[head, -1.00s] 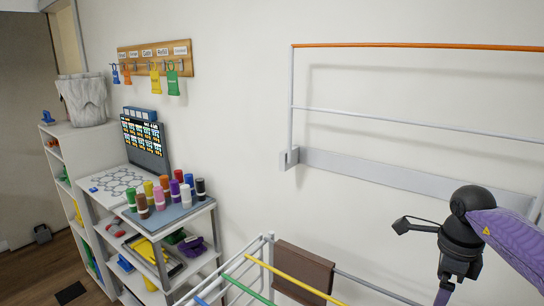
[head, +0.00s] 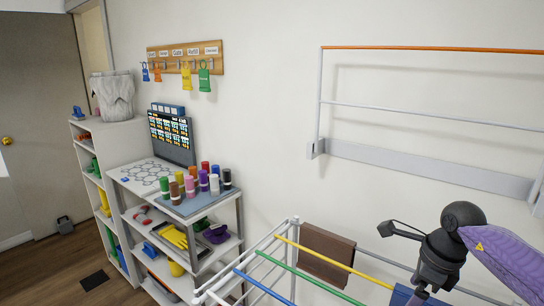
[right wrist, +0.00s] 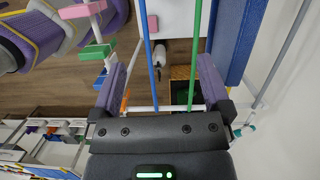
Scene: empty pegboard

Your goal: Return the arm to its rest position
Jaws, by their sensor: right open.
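My right arm (head: 462,222) comes in from the right in the head view, with a purple forearm link and black wrist parts in front of the wall and above the drying rack. Its fingertips are not clear there. In the right wrist view my right gripper (right wrist: 162,85) is open, its two purple fingers wide apart. Blue and green rods show beyond and between the fingers; I see nothing gripped. My left gripper is not identifiable in either view.
A drying rack (head: 294,225) with coloured rods and a brown cloth (head: 326,254) stands below the arm. A wall rack (head: 420,47) is behind. A shelf with bottles (head: 214,184) and a hook board (head: 185,56) with coloured tags are left.

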